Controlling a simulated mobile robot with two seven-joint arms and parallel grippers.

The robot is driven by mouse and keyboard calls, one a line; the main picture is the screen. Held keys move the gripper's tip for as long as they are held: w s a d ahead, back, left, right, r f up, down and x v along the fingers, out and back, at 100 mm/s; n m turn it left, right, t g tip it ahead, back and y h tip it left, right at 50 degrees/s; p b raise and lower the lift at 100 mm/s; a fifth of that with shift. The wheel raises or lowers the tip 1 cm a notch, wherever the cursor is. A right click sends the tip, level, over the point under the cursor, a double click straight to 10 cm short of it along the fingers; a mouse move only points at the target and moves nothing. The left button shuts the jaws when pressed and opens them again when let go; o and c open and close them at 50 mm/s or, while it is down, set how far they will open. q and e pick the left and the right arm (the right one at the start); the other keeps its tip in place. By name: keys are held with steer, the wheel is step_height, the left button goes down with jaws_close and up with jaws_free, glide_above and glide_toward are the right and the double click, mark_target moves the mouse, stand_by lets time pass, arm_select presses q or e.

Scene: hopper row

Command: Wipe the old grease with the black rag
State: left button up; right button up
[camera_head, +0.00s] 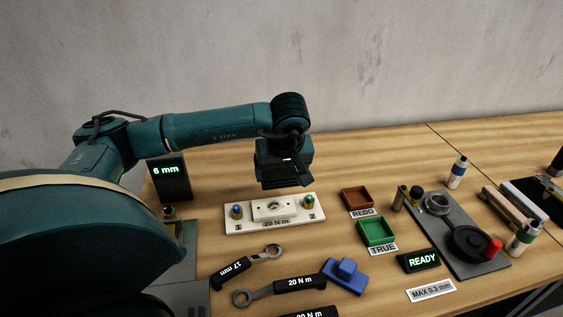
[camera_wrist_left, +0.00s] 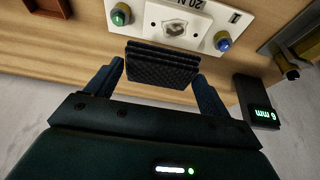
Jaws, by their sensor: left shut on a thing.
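My left gripper (camera_head: 286,168) hangs above the table, just behind the white fixture plate (camera_head: 232,225) in the head view. It is shut on the black rag (camera_wrist_left: 162,66), a dark folded pad with a textured face, seen between the fingers in the left wrist view. The rag is held clear of the plate. The plate carries a raised white block with a grey recess (camera_wrist_left: 174,27) and a "20 N m" label, with a blue-topped and a green-topped post at its ends. I cannot make out old grease for certain. My right gripper is not in view.
A brown REDO tray (camera_head: 371,198) and green TRUE tray (camera_head: 392,233) stand right of the plate. Wrenches (camera_head: 293,288) and a blue block (camera_head: 345,274) lie in front. A grey board (camera_head: 490,262) with parts and a bottle (camera_head: 457,172) are farther right. The table behind the trays is clear.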

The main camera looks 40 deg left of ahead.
mark_target(279, 188)
arm_select(q)
steer(key=shift+r, duration=0.1)
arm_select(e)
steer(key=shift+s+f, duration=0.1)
arm_select(q)
steer(key=shift+d, duration=0.1)
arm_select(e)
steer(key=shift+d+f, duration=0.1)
